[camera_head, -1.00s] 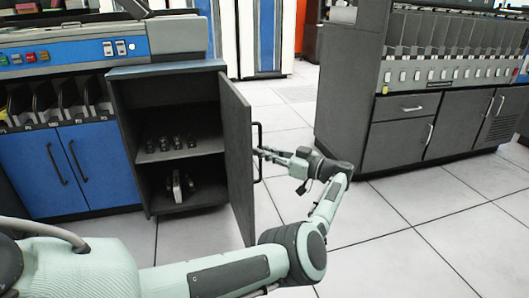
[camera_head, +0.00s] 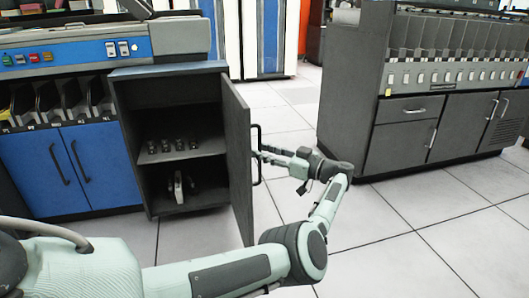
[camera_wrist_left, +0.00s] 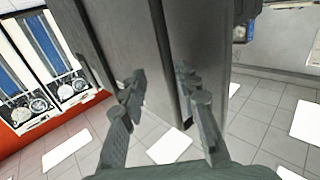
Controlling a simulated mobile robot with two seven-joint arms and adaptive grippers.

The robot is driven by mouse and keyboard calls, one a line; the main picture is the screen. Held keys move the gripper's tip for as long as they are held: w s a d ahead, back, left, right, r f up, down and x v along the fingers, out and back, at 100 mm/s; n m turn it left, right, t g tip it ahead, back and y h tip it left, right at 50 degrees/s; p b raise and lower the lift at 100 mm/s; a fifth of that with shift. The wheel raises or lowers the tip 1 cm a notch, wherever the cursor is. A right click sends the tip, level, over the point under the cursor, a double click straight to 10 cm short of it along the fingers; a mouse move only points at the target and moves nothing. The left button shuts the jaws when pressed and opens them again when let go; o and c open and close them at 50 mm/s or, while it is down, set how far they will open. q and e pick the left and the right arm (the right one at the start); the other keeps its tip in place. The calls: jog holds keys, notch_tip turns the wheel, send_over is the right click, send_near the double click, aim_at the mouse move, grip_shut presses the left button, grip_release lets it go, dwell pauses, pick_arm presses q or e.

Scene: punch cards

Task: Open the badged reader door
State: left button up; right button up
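The reader door (camera_head: 238,165) is a dark grey panel, swung wide open from a grey cabinet (camera_head: 170,72) in the head view. I cannot make out a badge on it. Its black bar handle (camera_head: 259,135) is on the outer face, toward the right. My left gripper (camera_head: 258,152) is at this handle, its fingers reaching in from the right. In the left wrist view, its two fingers (camera_wrist_left: 160,88) are apart, with a dark upright edge or bar between them; firm contact is not clear. My right gripper is not in view.
Inside the cabinet, several small dark items stand on a shelf (camera_head: 205,149), with more below. A blue-doored cabinet (camera_head: 90,165) adjoins at left. A grey machine with drawers (camera_head: 400,147) stands at right. Open tiled floor (camera_head: 400,235) lies between and in front.

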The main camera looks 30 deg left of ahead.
pick_arm(q)
jog(key=shift+d, duration=0.1)
jog(key=d, duration=0.7)
jog(key=shift+w+d, duration=0.15)
jog(key=shift+d, duration=0.1)
